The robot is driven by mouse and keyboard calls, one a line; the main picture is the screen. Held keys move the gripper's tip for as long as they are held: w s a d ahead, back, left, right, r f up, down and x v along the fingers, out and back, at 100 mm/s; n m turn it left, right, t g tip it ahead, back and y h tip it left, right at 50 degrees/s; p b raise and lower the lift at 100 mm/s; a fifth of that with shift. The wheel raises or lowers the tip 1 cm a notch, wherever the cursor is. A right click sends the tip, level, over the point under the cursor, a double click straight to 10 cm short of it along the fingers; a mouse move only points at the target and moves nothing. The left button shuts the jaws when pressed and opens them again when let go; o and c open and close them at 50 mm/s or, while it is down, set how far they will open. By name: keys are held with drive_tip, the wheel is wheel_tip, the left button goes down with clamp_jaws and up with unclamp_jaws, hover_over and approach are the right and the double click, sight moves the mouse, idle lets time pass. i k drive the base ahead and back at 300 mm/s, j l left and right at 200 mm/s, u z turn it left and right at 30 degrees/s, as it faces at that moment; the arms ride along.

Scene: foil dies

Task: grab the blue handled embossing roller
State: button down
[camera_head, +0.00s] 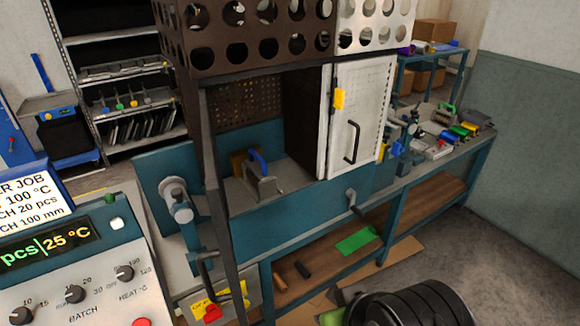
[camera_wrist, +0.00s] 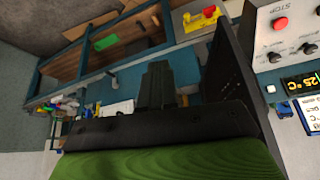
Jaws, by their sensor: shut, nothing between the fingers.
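No blue handled embossing roller can be made out for certain. In the head view a blue handle (camera_head: 258,160) stands on a grey metal piece inside the open press bay; what kind of tool it is, I cannot tell. Small tools with coloured handles (camera_head: 119,103), one of them seemingly blue, stand on the left rack, too small to identify. My gripper (camera_wrist: 157,70) shows in the wrist view as dark fingers closed together with nothing between them. It is apart from these tools. My black and green arm shows at the bottom of the head view.
A white door (camera_head: 358,115) with a black handle stands beside the bay. A control panel (camera_head: 80,265) is at lower left. A long teal bench (camera_head: 440,160) carries several small coloured items at right. Grey floor (camera_head: 500,255) is open at lower right.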

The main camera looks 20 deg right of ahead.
sight(255, 169)
drive_tip(key=i+l+u, duration=0.15)
drive_tip(key=u, duration=0.3)
drive_tip(key=i+l+u, duration=0.1)
drive_tip(key=l+u, duration=0.55)
drive_tip(key=u, duration=0.25)
drive_tip(key=l+u, duration=0.35)
drive_tip(key=u, duration=0.15)
drive_tip(key=l+u, duration=0.65)
drive_tip(key=u, duration=0.25)
drive_tip(key=k+l+u, duration=0.2)
drive_tip(key=u, duration=0.25)
